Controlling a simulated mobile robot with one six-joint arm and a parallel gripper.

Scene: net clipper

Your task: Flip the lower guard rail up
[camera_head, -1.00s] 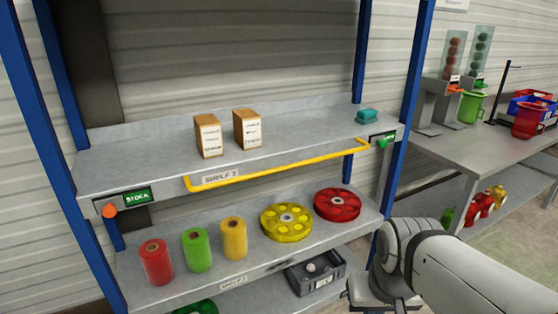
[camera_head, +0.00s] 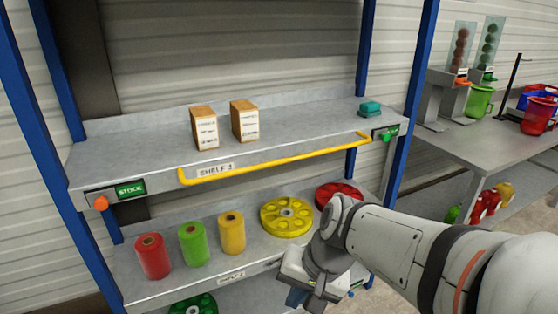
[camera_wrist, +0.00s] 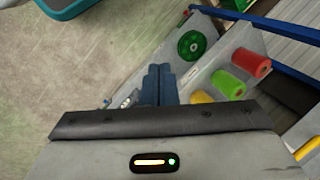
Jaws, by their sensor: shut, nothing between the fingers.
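A yellow guard rail (camera_head: 275,164) runs along the front edge of the upper shelf (camera_head: 290,132). Its long bar sits low in front of the edge, with short bent ends; it does not stand up above the shelf top. A small yellow piece, perhaps the rail (camera_wrist: 308,148), shows at the right edge of the wrist view. My gripper (camera_head: 297,298) is below and in front of the rail, clear of it, near the front of the lower shelf. In the wrist view its blue fingers (camera_wrist: 160,82) are together and empty, pointing down past the shelves.
Two brown boxes (camera_head: 224,124) and a teal item (camera_head: 370,109) stand on the upper shelf. Red, green and yellow spools (camera_head: 194,244) and yellow and red reels (camera_head: 286,216) are on the shelf below. Blue posts (camera_head: 408,90) flank the rack. A side table (camera_head: 490,150) is at right.

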